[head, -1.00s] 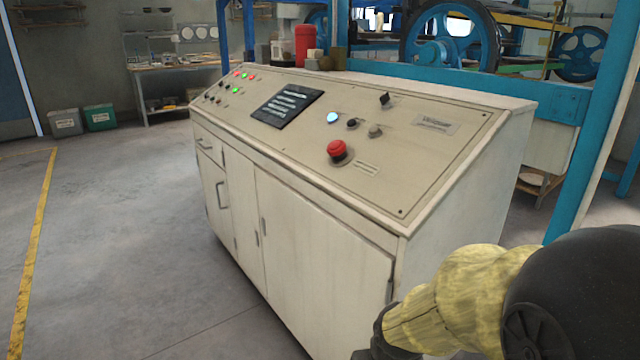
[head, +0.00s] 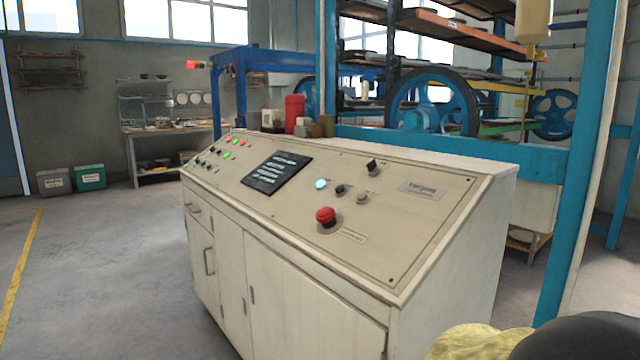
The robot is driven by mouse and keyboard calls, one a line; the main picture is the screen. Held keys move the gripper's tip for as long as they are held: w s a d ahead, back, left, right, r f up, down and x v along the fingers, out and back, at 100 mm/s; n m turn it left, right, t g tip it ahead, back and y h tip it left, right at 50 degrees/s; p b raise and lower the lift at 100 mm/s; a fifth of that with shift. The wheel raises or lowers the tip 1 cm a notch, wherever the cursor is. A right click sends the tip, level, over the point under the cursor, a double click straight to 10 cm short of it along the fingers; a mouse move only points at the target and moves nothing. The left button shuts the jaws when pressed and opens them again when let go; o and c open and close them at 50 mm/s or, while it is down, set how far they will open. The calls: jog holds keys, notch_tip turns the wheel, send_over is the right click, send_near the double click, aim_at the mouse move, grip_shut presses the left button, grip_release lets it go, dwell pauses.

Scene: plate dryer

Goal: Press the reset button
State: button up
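A cream control console (head: 430,235) stands in the middle of the head view with a sloped panel on top. On the panel's right half are a lit blue-white button (head: 321,184), a small black knob (head: 340,189), a grey button (head: 363,198), a black switch (head: 373,165) and a large red mushroom button (head: 326,216). The labels are too small to read, so I cannot tell which is the reset button. Part of my arm shows at the bottom right, apart from the console. My gripper is out of view.
A dark display (head: 276,172) and several small red, green and black controls (head: 222,150) fill the panel's left part. A blue post (head: 590,150) stands at the right. Blue machinery with wheels (head: 435,105) is behind the console. The floor (head: 110,270) at left is clear.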

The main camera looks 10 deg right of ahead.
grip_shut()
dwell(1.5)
